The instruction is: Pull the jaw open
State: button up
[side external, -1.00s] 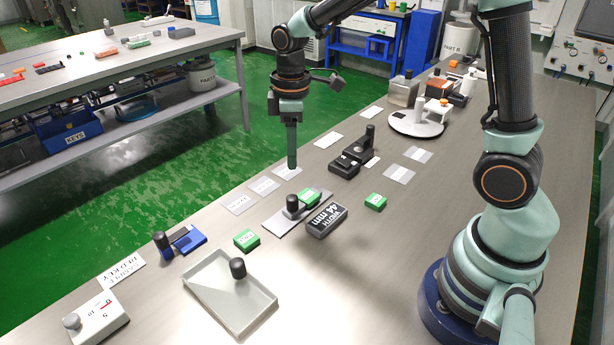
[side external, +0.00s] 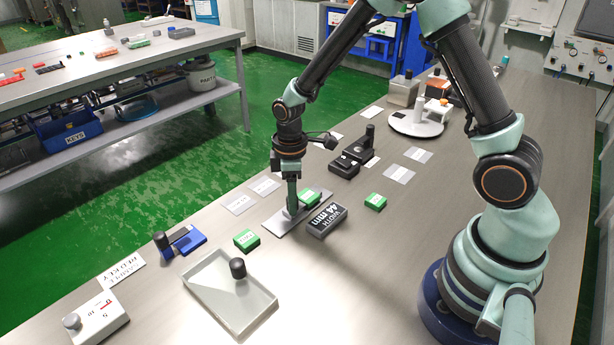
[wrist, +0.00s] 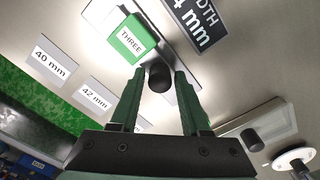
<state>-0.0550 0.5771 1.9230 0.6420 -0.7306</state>
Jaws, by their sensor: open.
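The jaw fixture is a grey plate (side external: 275,226) with a black knob on it, in the middle of the bench. In the wrist view the black knob (wrist: 159,78) stands between my two fingertips. My gripper (side external: 292,212) is down at the plate with its fingers open around the knob; whether they touch it I cannot tell. In the side view the fingers hide the knob. A dark block (side external: 327,220) reading WIDTH 44 mm stands right beside the plate.
Another green block (side external: 246,239) and a grey tray (side external: 205,301) with a black knob lie nearer the camera. A blue fixture (side external: 188,240) is to the left. A third green block (side external: 375,202) lies to the right. White cards (side external: 239,204) line the bench edge.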

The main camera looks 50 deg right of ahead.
jog(key=shift+f, duration=0.15)
grip_shut()
